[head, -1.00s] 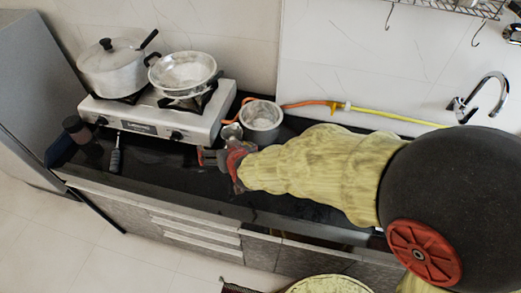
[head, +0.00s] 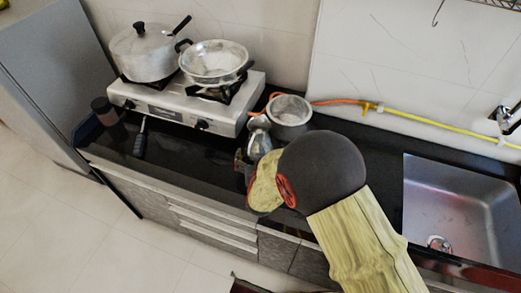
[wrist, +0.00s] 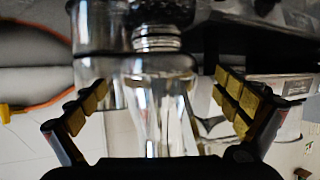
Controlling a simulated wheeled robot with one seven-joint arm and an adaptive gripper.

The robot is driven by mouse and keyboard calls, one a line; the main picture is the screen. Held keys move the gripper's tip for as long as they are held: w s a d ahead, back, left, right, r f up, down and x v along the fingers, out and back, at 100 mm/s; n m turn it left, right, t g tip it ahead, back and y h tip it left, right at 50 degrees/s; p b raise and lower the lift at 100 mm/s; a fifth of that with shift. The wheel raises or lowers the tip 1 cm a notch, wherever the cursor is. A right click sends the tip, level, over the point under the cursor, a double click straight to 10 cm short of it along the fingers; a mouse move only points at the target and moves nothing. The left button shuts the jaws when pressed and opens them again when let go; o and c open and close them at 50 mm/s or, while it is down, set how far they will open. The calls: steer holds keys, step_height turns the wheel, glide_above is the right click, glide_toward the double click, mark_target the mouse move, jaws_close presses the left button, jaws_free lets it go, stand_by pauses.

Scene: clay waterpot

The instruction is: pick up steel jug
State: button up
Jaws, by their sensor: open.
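The steel jug (head: 259,142) is shiny and stands on the dark counter, just in front of a round metal pot. My own arm partly covers its lower part in the head view. In the wrist view the jug (wrist: 155,105) fills the space between my two yellow-padded fingers, with its ribbed neck at the top. My gripper (wrist: 163,98) is open, with a finger on either side of the jug. I see gaps beside the pads, so it does not look gripped. In the head view my gripper (head: 243,167) is mostly hidden behind my arm.
The metal pot (head: 290,112) is close behind the jug. A gas stove (head: 180,105) with a lidded pot (head: 145,55) and a pan (head: 212,60) stands to the left. An orange and yellow hose (head: 400,118) runs along the wall. A sink (head: 450,205) is at right.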

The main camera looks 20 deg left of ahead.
mark_target(259, 149)
steer(key=x, duration=0.3)
steer(key=shift+w+f+b, duration=0.1)
steer(key=shift+w+b, duration=0.1)
steer(key=shift+b, duration=0.2)
steer(key=shift+c, duration=0.4)
steer(key=shift+s+d, duration=0.1)
steer(key=shift+c, duration=0.5)
steer(key=c, duration=1.3)
steer(key=shift+r, duration=0.25)
steer(key=shift+c, duration=0.3)
